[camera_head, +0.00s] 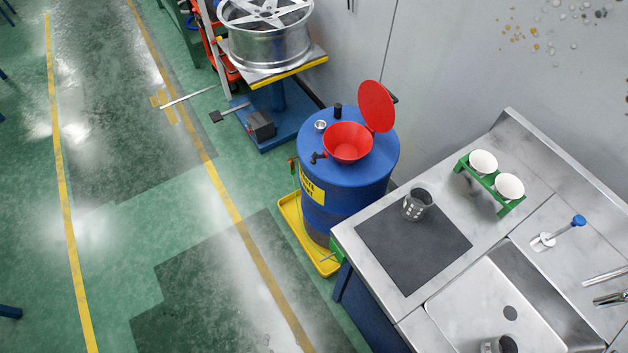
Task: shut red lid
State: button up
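The red lid (376,106) is a round disc standing raised at the back right of a red funnel (348,141). The lid is open, and the inside of the funnel shows. The funnel is set in the top of a blue drum (345,185) with a yellow label on its side. A small dark part sticks out at the funnel's left side. My gripper is not in view.
The drum stands in a yellow tray (289,222). A steel bench with a dark mat (412,250), a perforated cup (417,204), a green holder with white cups and a sink is right of it. A wheel (268,35) rests on a stand behind. Green floor at left is largely clear.

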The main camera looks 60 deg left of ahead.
aim_at(375, 103)
jog(key=u, duration=1.85)
jog(key=i+j+z, duration=0.1)
jog(key=j, duration=0.3)
jog(key=i+j, duration=0.15)
jog(key=j, duration=0.3)
jog(key=i+j+z, duration=0.15)
jog(key=j, duration=0.3)
jog(key=i+j, duration=0.1)
jog(key=j, duration=0.3)
jog(key=i+j+z, duration=0.15)
jog(key=j, duration=0.3)
jog(key=i+l+z, duration=0.1)
jog(key=i, duration=0.35)
jog(key=i+l+z, duration=0.1)
jog(key=i, duration=0.35)
